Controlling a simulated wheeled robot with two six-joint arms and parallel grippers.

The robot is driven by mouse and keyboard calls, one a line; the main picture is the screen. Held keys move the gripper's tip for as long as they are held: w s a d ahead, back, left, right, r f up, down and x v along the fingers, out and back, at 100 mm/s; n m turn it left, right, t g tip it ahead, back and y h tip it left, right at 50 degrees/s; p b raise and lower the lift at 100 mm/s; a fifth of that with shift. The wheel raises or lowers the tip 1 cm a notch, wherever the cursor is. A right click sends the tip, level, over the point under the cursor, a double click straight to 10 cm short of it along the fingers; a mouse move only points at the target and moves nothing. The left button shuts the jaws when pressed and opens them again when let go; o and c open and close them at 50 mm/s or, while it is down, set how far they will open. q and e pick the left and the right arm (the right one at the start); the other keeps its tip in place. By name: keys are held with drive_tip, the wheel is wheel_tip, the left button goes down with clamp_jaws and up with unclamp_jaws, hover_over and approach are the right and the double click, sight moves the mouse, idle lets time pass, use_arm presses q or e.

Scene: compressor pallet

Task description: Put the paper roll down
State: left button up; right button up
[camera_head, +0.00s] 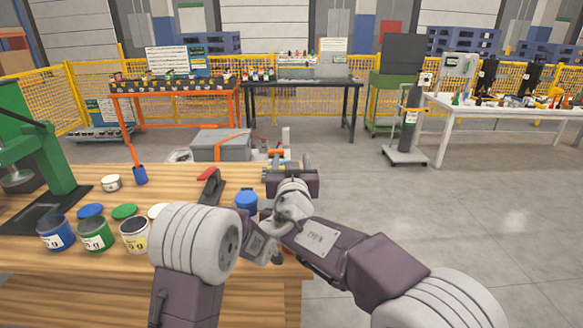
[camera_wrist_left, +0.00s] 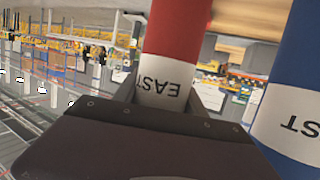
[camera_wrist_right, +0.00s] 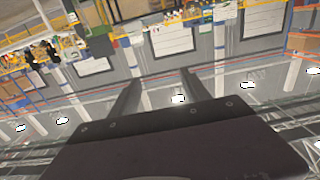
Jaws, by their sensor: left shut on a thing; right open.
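In the left wrist view my left gripper (camera_wrist_left: 166,98) is shut on a red roll (camera_wrist_left: 178,35) with a white band lettered EAST. A larger-looking blue roll (camera_wrist_left: 300,60) with a similar white band is beside it on the right of that view. The far end of the red roll is out of the picture, so I cannot tell whether it touches the bench. My left gripper is not clear in the head view, where my arm covers much of that area. My right gripper (camera_head: 289,164) is open and empty; its parted fingers also show in the right wrist view (camera_wrist_right: 158,80).
The wooden bench (camera_head: 75,268) holds several open paint cans, including a blue one (camera_head: 56,236), and a green press (camera_head: 45,150). A blue object (camera_head: 246,199) is near the bench's right part. Grey floor (camera_head: 470,210) is clear beyond the bench's right edge.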

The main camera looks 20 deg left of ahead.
drive_tip(key=v, duration=0.5)
drive_tip(key=shift+s+d, duration=0.1)
drive_tip(key=shift+s, duration=0.25)
use_arm(q)
drive_tip(key=o, duration=1.4)
drive_tip(key=shift+o, duration=0.2)
